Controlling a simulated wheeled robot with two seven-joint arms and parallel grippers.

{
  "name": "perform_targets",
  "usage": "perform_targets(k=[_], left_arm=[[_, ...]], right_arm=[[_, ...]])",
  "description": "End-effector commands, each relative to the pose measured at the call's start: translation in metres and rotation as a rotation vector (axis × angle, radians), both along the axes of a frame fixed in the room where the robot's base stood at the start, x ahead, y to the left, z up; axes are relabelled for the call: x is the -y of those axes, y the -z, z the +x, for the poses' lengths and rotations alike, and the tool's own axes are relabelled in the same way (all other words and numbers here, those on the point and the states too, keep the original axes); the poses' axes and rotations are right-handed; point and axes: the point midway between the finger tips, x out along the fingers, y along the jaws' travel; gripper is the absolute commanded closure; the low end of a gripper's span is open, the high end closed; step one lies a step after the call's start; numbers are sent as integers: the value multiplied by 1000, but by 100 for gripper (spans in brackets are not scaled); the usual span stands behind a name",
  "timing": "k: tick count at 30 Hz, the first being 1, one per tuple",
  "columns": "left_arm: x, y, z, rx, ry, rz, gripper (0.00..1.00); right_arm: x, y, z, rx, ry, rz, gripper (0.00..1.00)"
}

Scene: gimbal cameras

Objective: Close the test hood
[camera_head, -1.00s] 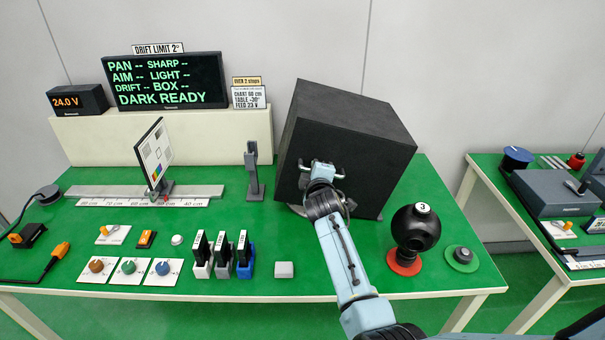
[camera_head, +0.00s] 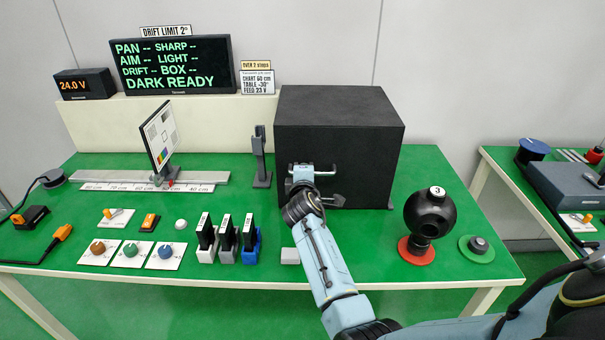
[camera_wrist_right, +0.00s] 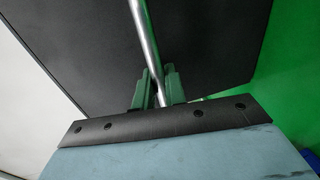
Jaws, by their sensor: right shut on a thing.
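The test hood (camera_head: 355,155) is a large black box at the back centre of the green table. It looks level, with its front face towards me. Its lower edge appears at or very near the tabletop; the arm partly hides it. My right gripper (camera_head: 303,175) is at the silver handle (camera_head: 328,172) on the front face. In the right wrist view the gripper's green fingers (camera_wrist_right: 156,88) are shut on the handle's silver bar (camera_wrist_right: 141,30), with the dark hood face behind. My left gripper is out of view.
A dark post (camera_head: 261,160) stands just left of the hood. A black ball marked 3 (camera_head: 435,208) on a red base stands to its right. Several slotted holders (camera_head: 227,240) and knobs (camera_head: 131,252) line the front left. A display (camera_head: 172,68) reads DARK READY.

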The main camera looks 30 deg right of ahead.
Motion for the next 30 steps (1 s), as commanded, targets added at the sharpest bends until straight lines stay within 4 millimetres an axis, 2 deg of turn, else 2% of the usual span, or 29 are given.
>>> perform_targets(k=[1, 2, 3, 13, 17, 30], left_arm=[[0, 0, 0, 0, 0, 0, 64], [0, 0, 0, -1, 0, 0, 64], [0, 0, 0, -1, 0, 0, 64], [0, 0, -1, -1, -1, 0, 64], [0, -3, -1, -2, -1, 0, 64], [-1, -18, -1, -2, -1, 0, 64]], right_arm=[[0, 7, -2, -15, 2, 2, 100], [0, 7, -2, -15, 2, 2, 86], [-1, 7, -2, -16, 1, 3, 83], [-2, 6, -3, -13, 1, 5, 83], [-7, 4, -11, -12, 0, 5, 83], [-54, -15, -81, -10, 0, 4, 83]])
